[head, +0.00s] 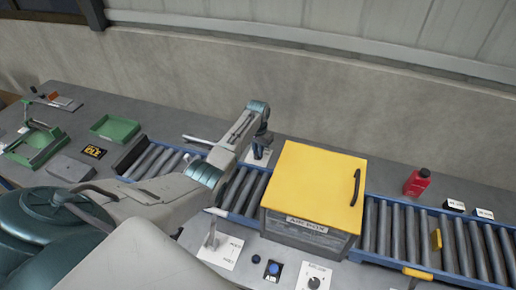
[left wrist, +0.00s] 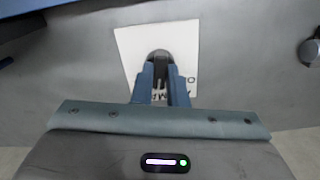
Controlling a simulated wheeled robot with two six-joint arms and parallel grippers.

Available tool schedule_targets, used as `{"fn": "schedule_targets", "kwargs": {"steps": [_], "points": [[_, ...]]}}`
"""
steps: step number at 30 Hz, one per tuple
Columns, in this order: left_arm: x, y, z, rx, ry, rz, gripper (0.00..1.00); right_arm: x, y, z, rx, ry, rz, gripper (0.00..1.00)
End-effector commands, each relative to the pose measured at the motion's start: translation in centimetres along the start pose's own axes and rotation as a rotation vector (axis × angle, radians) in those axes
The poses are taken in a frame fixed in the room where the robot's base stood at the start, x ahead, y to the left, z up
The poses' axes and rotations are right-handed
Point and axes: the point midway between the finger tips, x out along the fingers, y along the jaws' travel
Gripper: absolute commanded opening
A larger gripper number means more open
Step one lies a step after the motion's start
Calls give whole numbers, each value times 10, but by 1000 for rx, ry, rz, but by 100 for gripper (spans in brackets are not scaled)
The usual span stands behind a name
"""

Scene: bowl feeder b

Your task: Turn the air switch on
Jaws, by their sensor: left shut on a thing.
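My left gripper (head: 261,145) reaches down behind the roller conveyor, over a small white label plate (head: 250,157). In the left wrist view the blue fingers (left wrist: 161,75) are shut on a dark upright knob or lever (left wrist: 160,56) on the white plate (left wrist: 128,45). The fingers hide most of the plate's lettering. My right gripper is not in view.
A yellow-topped box (head: 315,185) stands over the roller conveyor (head: 385,228), just right of my left gripper. A red bottle (head: 417,183) stands behind the conveyor. Green trays (head: 115,128) are at the left. A white plate with a lever (head: 221,247) and a dial plate (head: 314,277) are in front.

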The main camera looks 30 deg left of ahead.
Motion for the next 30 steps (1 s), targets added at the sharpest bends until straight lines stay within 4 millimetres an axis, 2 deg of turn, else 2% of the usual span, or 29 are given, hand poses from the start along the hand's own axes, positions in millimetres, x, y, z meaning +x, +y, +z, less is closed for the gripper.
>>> {"fn": "schedule_targets", "kwargs": {"steps": [15, 30], "points": [[-2, 0, -1, 434, 4, -1, 0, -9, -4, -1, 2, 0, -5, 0], [-2, 0, -2, 597, 4, -2, 0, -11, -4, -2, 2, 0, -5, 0]]}}
